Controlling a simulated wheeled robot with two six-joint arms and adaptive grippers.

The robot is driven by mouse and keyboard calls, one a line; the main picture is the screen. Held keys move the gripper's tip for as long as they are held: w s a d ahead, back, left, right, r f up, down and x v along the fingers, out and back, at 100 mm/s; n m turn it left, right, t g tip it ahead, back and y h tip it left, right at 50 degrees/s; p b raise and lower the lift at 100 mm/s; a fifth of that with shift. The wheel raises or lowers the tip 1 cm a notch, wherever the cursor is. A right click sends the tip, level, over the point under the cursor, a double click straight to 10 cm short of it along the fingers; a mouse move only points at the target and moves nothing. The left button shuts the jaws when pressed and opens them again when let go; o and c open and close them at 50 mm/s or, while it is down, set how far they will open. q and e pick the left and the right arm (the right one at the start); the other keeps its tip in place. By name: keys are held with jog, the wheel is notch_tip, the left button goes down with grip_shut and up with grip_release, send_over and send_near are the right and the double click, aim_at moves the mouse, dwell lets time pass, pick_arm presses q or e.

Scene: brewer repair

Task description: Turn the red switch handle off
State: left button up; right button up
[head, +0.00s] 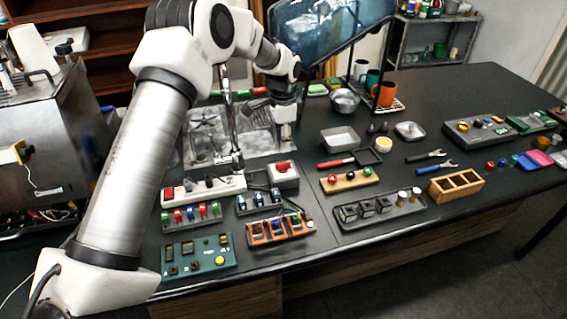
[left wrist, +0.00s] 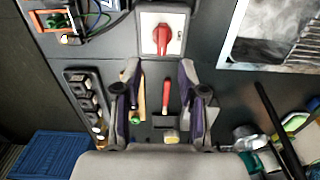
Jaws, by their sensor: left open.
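The red switch handle (head: 283,165) sits on a pale square switch box (head: 284,181) on the dark bench. In the left wrist view the red handle (left wrist: 161,38) stands on its white plate (left wrist: 147,22), at the top middle beyond my fingertips. My left gripper (head: 284,138) points down above the bench, just behind the switch box in the head view. Its two fingers (left wrist: 158,75) are spread apart with nothing between them, and they appear clear of the handle. My right gripper is in neither view.
A power strip (head: 203,189) stands left of the switch box. A red-handled tool (head: 336,162) and a wooden board with buttons (head: 349,180) lie to the right. A metal sink tray (head: 205,147) is behind. Orange (head: 279,229) and green (head: 198,257) modules lie in front.

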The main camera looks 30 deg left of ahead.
aim_at(283, 162)
pick_arm(q)
jog(key=shift+f, duration=0.65)
jog(key=f+p, duration=0.1)
jog(key=f, duration=0.2)
jog(key=f+p, duration=0.1)
jog(key=f, duration=0.2)
jog(key=shift+w+a+f+p, duration=0.1)
jog(key=shift+w+a+p, duration=0.1)
jog(key=shift+p, duration=0.1)
jog(key=shift+d+f, duration=0.1)
jog(key=shift+f, duration=0.4)
grip_shut()
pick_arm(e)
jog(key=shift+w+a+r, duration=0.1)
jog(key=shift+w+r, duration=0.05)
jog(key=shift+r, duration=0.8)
